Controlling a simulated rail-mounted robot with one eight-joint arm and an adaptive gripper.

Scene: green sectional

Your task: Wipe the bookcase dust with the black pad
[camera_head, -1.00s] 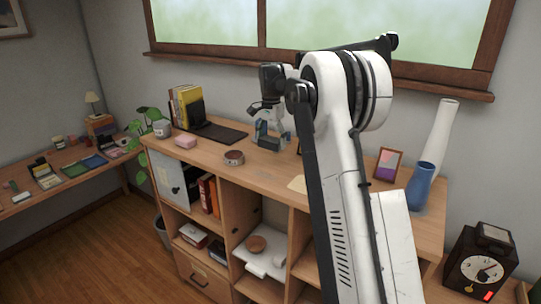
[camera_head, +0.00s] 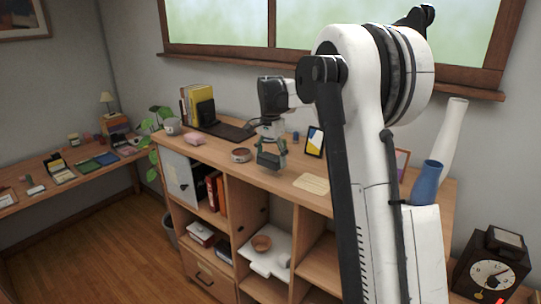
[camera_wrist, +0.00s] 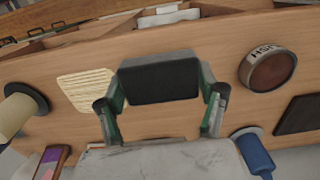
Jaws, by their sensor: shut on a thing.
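My gripper (camera_head: 271,149) is shut on the black pad (camera_head: 270,162) over the front part of the bookcase top (camera_head: 218,150). In the wrist view the pad (camera_wrist: 160,80) sits flat between my two green-edged fingers (camera_wrist: 160,92). A pale tan streaked patch, apparently the dust (camera_head: 312,184), lies on the wood near the front edge, right of the pad. It shows in the wrist view too (camera_wrist: 87,90), left of the pad and apart from it. Whether the pad touches the wood is unclear.
A round tin (camera_head: 240,155) stands close left of the pad; a pink block (camera_head: 194,139) is farther left. A yellow-and-dark picture frame (camera_head: 315,142) stands behind the patch. A blue vase (camera_head: 426,183) and white vase (camera_head: 453,135) stand at the right end.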

